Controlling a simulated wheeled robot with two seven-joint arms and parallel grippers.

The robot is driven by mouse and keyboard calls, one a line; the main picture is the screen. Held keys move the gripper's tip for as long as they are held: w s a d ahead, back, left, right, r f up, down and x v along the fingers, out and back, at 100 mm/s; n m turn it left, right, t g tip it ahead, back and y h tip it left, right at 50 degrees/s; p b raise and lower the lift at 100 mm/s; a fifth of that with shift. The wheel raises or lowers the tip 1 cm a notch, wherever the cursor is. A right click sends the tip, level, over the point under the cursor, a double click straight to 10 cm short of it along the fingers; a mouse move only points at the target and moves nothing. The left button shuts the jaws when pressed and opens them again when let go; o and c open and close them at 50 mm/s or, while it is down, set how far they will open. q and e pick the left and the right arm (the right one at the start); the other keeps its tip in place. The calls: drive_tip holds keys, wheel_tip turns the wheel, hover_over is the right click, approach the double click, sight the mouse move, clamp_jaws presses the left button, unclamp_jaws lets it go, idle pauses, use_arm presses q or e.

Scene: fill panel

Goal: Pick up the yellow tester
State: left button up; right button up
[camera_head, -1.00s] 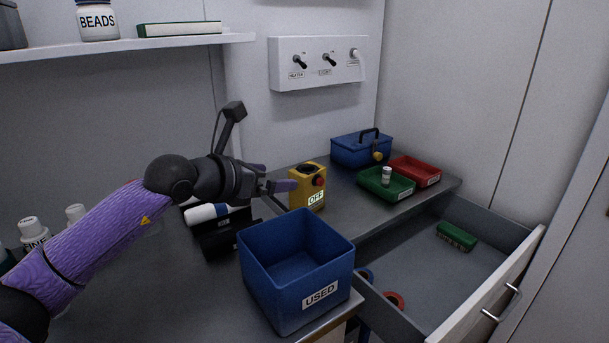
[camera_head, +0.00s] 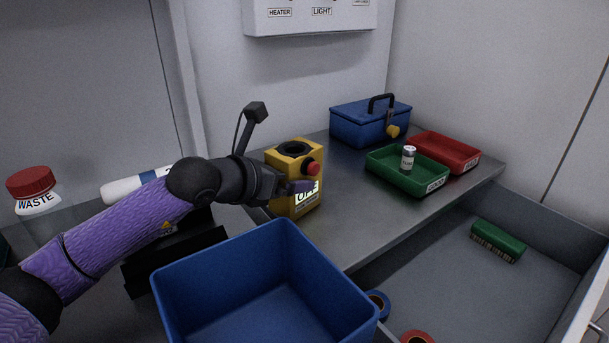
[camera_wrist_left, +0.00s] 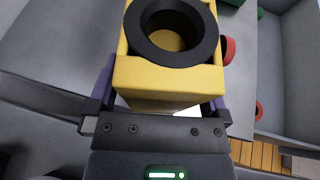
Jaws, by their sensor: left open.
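The yellow tester (camera_head: 284,196) stands upright on the grey worktop, with a black round socket on top, a red button on its side and a lit panel reading OFF. My left gripper (camera_head: 290,187) is at the tester, with one finger showing in front of its lit face. In the left wrist view, the tester (camera_wrist_left: 160,78) sits between the two purple fingers of my left gripper (camera_wrist_left: 160,95). The jaws are open around it; contact is not clear. My right gripper does not show.
A blue bin (camera_head: 215,270) stands just in front of the tester. A blue toolbox (camera_head: 355,125), a green tray (camera_head: 425,184) with a small battery-like cylinder (camera_head: 408,158), and a red tray (camera_head: 455,150) stand to the right.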

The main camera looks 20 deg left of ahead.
use_arm(q)
drive_tip(key=shift+w+d+f, duration=0.15)
drive_tip(key=shift+w, duration=0.25)
drive_tip(key=shift+s, duration=0.2)
drive_tip(key=c, duration=1.2)
